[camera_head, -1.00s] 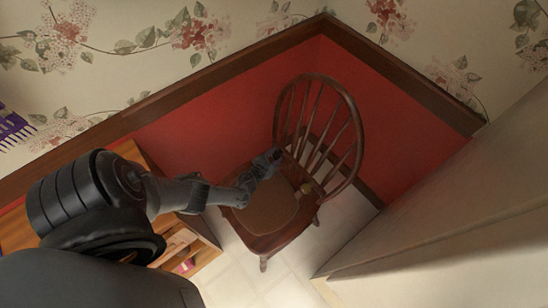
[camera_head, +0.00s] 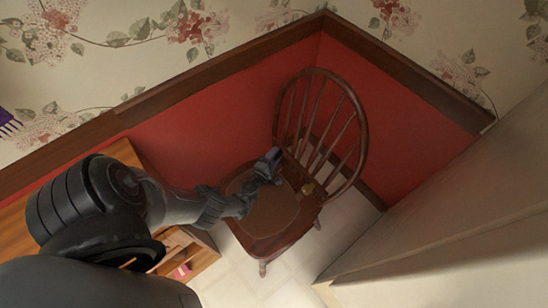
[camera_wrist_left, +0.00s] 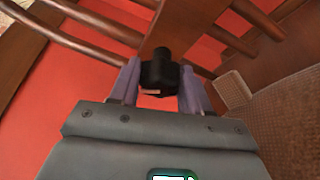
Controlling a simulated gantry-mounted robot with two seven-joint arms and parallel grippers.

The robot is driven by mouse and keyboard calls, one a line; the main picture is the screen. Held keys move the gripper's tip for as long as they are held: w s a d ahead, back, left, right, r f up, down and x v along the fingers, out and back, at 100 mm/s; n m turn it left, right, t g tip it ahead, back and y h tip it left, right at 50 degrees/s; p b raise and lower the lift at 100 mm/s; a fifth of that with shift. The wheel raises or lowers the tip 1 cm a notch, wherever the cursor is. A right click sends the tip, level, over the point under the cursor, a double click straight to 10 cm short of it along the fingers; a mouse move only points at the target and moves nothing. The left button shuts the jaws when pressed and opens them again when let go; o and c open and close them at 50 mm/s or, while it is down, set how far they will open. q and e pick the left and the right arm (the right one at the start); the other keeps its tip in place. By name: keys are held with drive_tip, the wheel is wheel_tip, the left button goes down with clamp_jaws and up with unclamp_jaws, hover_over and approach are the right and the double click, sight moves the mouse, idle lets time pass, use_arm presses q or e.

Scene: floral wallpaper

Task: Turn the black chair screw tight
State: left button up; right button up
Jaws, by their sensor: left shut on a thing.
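The brown wooden chair (camera_head: 275,244) has a spindle back and a woven-looking seat, and stands in the corner in the head view. My left gripper (camera_head: 274,156) reaches over the seat to the left side of the chair's back. In the left wrist view, its fingers (camera_wrist_left: 158,88) are shut on the black screw (camera_wrist_left: 158,70), a small dark knob beside the chair's spindles. The screw's inner end is hidden. I cannot make out the screw in the head view. My right gripper is not in view.
A small yellowish object (camera_head: 307,188) lies on the seat near the spindles. A wooden shelf unit (camera_head: 200,252) stands left of the chair. Red wainscot walls (camera_head: 210,115) close in behind, and a pale panel (camera_head: 440,215) is at right. Tiled floor shows in front.

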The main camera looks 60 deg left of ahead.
use_arm(q)
drive_tip(key=shift+m+t+b, duration=0.3)
drive_tip(key=shift+m+b, duration=0.1)
drive_tip(key=shift+b, duration=0.1)
drive_tip(key=shift+m+b, duration=0.35)
drive_tip(key=shift+m, duration=0.05)
drive_tip(key=shift+f+m+t+y+b, duration=0.1)
drive_tip(key=shift+m+t+y+b, duration=0.3)
drive_tip(key=shift+m+b, duration=0.4)
drive_tip(key=shift+c, duration=0.2)
drive_tip(key=shift+m, duration=0.3)
drive_tip(key=shift+m+b, duration=0.4)
drive_tip(key=shift+m, duration=0.1)
drive_tip(key=o, duration=1)
drive_tip(key=p+v, duration=0.1)
drive_tip(key=v, duration=0.4)
drive_tip(key=p+v, duration=0.1)
drive_tip(key=v, duration=0.4)
drive_tip(key=shift+s+d+f, duration=0.25)
drive_tip(key=shift+d, duration=0.05)
